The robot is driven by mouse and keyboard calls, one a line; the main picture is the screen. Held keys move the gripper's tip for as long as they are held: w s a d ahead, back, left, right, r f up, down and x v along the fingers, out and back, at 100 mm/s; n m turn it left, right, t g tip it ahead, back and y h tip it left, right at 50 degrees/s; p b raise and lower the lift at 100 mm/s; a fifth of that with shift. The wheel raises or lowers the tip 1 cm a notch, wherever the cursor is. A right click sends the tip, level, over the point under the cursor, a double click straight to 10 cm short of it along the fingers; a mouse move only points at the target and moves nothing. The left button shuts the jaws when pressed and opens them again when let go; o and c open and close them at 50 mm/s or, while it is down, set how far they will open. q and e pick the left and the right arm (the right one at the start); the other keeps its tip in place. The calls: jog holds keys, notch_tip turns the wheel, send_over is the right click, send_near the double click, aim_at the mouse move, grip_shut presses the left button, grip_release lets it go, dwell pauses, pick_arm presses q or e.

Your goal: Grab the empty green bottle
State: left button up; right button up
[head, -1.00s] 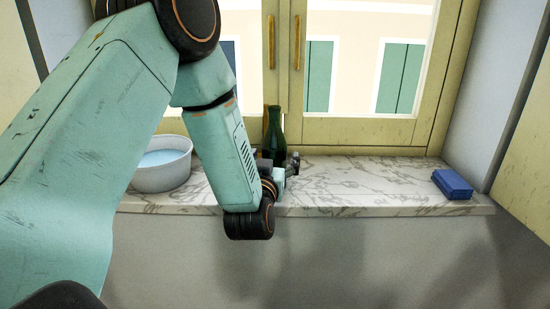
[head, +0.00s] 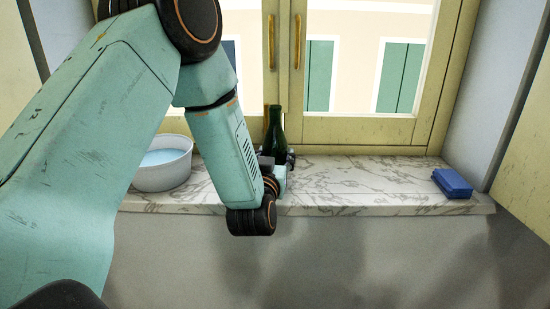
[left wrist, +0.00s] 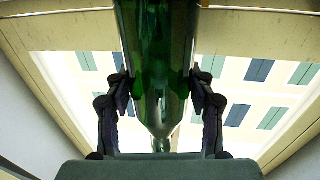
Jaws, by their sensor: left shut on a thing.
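A dark green bottle (head: 275,131) stands upright on the marble window sill (head: 350,181), in front of the window. My left gripper (head: 277,160) is at the lower part of the bottle, with a finger on each side. In the left wrist view the bottle (left wrist: 157,50) shows large between the two fingers of the left gripper (left wrist: 161,93), which are shut on it. The bottle's base is hidden behind my gripper in the head view. My right gripper is not in view.
A white bowl (head: 163,176) with light blue contents stands on the sill at the left, close to my left arm. A blue block-like stack (head: 452,183) lies at the right end. The sill between the bottle and the stack is clear. The window (head: 359,134) is close behind the bottle.

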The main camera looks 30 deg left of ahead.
pick_arm(q)
jog(key=shift+a, duration=0.1)
jog(key=shift+c, duration=0.9)
jog(key=shift+r, duration=0.1)
